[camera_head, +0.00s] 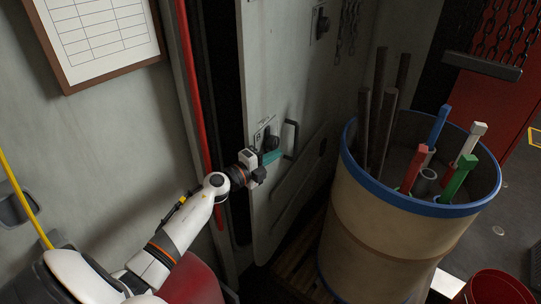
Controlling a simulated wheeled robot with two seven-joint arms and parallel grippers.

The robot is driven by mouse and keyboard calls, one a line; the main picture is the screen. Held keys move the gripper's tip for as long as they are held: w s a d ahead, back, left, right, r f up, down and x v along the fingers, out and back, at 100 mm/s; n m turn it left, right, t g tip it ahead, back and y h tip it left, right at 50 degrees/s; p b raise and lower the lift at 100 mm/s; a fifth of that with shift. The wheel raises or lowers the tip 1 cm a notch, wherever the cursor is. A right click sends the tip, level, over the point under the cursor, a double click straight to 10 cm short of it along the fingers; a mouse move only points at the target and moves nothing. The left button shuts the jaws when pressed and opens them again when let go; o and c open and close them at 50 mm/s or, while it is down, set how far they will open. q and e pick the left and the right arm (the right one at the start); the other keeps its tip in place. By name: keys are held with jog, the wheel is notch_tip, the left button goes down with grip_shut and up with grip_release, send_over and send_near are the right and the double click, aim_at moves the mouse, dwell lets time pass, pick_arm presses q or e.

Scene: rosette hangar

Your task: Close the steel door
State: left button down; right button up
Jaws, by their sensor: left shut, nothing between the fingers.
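The steel door (284,207) is a pale grey panel in the middle of the camera_head view. It stands ajar, with a dark gap (221,60) between its left edge and the frame. A dark handle (290,137) and a latch plate sit at mid height on its face. My left gripper (268,165) is shut and empty, at the door's face just below the latch and handle. I cannot tell whether it touches the door. My right gripper is not in view.
A large tan drum (385,238) with a blue rim holds dark bars and coloured-ended rods, close to the door's right. A red pipe (192,85) runs along the frame. A red bucket (497,288) stands at the lower right. A framed chart (100,30) hangs at upper left.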

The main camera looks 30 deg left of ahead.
pick_arm(q)
jog(key=shift+a, duration=0.35)
